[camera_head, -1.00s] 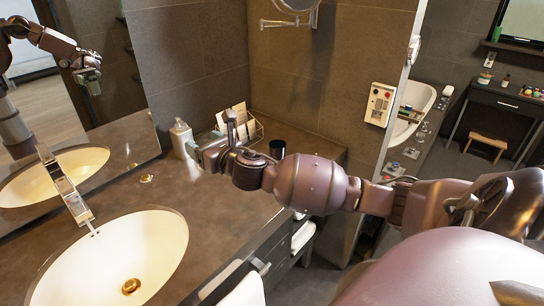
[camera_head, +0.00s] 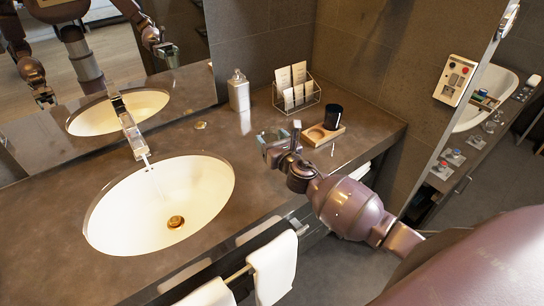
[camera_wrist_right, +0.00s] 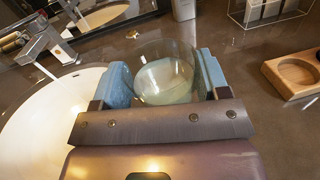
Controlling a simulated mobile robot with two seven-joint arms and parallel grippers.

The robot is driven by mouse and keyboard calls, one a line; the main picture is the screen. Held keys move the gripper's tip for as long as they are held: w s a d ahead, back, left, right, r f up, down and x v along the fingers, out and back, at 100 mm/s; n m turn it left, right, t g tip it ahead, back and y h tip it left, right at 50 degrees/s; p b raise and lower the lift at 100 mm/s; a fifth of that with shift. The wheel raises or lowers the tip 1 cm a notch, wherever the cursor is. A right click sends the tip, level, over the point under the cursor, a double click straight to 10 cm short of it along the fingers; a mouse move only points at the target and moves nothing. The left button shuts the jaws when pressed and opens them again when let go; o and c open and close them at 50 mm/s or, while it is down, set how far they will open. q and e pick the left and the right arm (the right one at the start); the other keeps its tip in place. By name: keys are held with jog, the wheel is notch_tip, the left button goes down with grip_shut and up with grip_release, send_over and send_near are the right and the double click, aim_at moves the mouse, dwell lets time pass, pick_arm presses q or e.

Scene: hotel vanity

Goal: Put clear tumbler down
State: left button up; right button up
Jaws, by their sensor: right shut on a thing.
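The clear tumbler (camera_wrist_right: 166,72) sits between the blue finger pads of my right gripper (camera_wrist_right: 165,84) in the right wrist view, and the gripper is shut on it. In the head view my right gripper (camera_head: 272,140) is over the counter, right of the basin; the tumbler is hard to make out there. I cannot tell whether the tumbler's base touches the counter. A wooden tray (camera_head: 313,137) with a round empty recess lies right of the gripper, and also shows in the wrist view (camera_wrist_right: 285,75). My left gripper shows only as a mirror reflection.
A black cup (camera_head: 333,116) stands on the tray's far end. A wire rack with cards (camera_head: 296,90) and a soap dispenser (camera_head: 238,92) stand behind. The basin (camera_head: 160,205) and faucet (camera_head: 133,130) are left. Towels (camera_head: 272,268) hang at the front. Counter beside the gripper is bare.

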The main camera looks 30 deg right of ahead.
jog(key=shift+f, duration=0.6)
notch_tip(320, 180, down, 4)
jog(key=shift+b, duration=1.25)
jog(key=shift+f, duration=0.25)
jog(key=o, duration=1)
jog(key=shift+c, duration=0.2)
pick_arm(q)
jog(key=shift+w+d+f, duration=0.1)
jog(key=shift+w+f, duration=0.15)
jog(key=shift+f, duration=0.3)
jog(key=shift+w+f, duration=0.2)
jog(key=shift+f, duration=0.3)
pick_arm(e)
jog(key=shift+o, duration=0.2)
pick_arm(q)
jog(key=shift+f, duration=0.1)
jog(key=shift+s, duration=0.15)
pick_arm(e)
jog(key=shift+r, duration=0.15)
